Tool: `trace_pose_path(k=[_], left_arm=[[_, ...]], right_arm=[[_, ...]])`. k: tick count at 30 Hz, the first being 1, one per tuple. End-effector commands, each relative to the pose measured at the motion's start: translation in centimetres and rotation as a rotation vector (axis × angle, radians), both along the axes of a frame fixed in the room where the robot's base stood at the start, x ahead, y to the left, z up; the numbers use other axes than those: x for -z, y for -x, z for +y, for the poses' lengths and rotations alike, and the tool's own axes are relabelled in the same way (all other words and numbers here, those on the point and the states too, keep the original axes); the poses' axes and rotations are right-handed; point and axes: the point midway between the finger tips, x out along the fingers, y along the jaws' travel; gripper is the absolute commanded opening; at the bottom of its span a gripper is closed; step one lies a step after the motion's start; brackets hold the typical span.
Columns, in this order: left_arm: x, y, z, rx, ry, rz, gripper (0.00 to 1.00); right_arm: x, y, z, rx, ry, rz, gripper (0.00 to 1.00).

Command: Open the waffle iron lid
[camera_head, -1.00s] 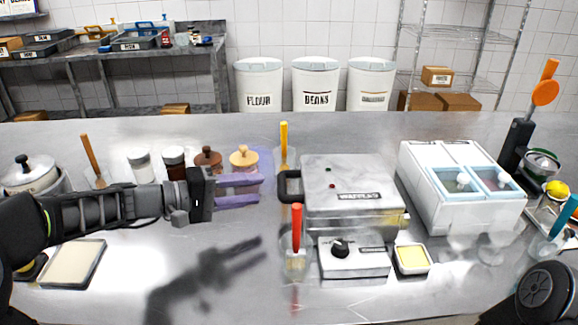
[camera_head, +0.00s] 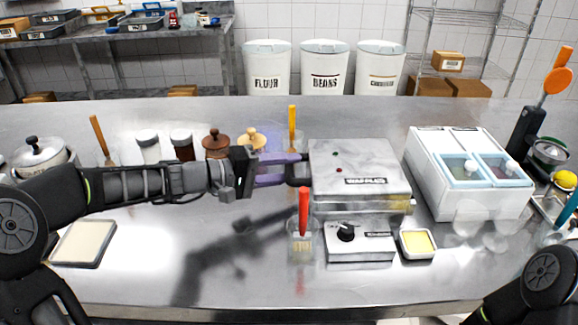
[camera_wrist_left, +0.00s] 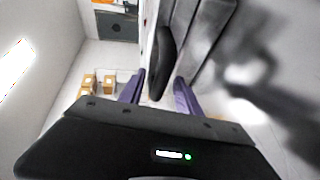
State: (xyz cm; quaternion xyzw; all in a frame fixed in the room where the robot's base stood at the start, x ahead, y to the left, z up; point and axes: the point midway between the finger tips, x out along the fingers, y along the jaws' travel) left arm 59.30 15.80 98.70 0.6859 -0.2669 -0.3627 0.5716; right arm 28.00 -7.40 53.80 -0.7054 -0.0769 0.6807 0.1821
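The waffle iron (camera_head: 335,165) is a silver box with its flat lid down, in the middle right of the head view. Its black handle (camera_head: 297,172) sticks out from its left side. My left gripper (camera_head: 296,171) reaches in from the left, with its purple fingers at the handle. In the left wrist view the dark handle (camera_wrist_left: 165,55) lies between the two fingers (camera_wrist_left: 160,78), with gaps on both sides, so the gripper is open. The handle is partly hidden by the fingers in the head view. My right gripper is out of view.
A control box with a knob (camera_head: 362,248), a red-handled brush in a glass (camera_head: 303,215) and a butter dish (camera_head: 417,244) stand in front. A white topping unit (camera_head: 445,195) is to the right. Shakers and a yellow-handled utensil (camera_head: 292,125) stand behind my left gripper.

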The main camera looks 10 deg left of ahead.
Motion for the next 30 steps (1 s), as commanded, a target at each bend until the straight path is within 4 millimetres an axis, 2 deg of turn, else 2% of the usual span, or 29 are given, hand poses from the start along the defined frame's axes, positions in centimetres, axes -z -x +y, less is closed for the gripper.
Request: trace_pose_path(k=[3, 11, 26, 30], left_arm=[[0.12, -0.46, -0.63, 0.000, 0.000, 0.000, 0.40], [0.19, -0.53, -0.70, -0.001, -0.001, 0.000, 0.40], [0.20, -0.52, -0.68, -0.001, -0.001, 0.000, 0.00], [0.21, -0.52, -0.68, -0.001, -0.001, 0.000, 0.00]], right_arm=[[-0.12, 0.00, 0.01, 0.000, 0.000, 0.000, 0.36], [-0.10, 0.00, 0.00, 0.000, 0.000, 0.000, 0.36], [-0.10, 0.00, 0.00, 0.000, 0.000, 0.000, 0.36], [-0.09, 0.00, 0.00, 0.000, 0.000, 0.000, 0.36]])
